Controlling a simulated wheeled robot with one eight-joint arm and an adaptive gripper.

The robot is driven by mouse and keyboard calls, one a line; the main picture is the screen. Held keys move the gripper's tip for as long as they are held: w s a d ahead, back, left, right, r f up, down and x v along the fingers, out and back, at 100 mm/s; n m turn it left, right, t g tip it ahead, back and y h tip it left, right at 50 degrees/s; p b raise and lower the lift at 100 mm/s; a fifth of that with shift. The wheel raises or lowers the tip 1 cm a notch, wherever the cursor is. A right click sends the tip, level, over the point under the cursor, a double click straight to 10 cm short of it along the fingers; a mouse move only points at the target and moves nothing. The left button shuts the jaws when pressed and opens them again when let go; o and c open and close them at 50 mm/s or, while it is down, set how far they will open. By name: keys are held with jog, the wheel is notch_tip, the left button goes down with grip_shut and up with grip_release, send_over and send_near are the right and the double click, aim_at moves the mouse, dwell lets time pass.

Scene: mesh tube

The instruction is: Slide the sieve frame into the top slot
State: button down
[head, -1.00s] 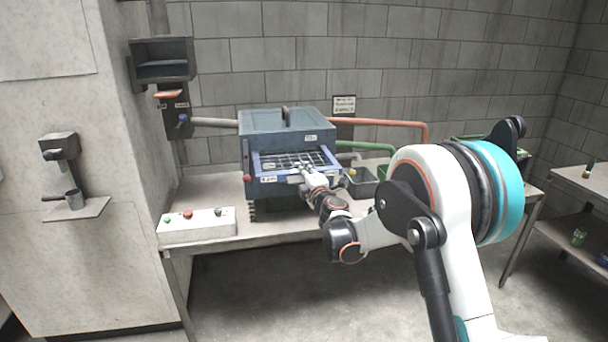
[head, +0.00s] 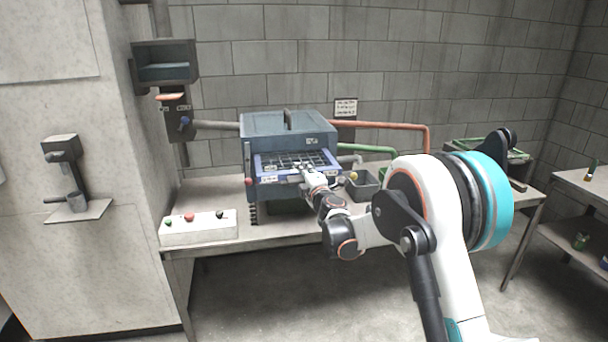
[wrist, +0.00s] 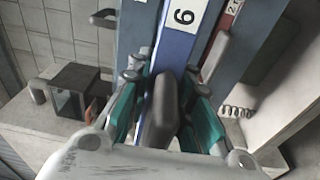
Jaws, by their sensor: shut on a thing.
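The blue sieve frame with its dark mesh (head: 290,158) sits partly inside the upper opening of the blue-grey machine (head: 285,124), its front part sticking out. My gripper (head: 304,172) is at the frame's front edge. In the wrist view the gripper (wrist: 163,112) is shut on the frame's dark handle, between its green pads. The frame's blue front (wrist: 178,48) carries a white label with a 6. How deep the frame sits is hidden inside the machine.
A reddish strip with a label (wrist: 228,22) lies beside the frame's front. A white control box (head: 199,227) stands on the bench at left. A dark bin (head: 362,185) stands right of the machine. Red (head: 390,125) and green (head: 372,148) pipes run behind it.

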jog(key=shift+w, duration=0.1)
jog(key=c, duration=1.4)
grip_release()
jog(key=shift+o, duration=0.2)
jog(key=v, duration=1.2)
jog(key=shift+f, duration=0.1)
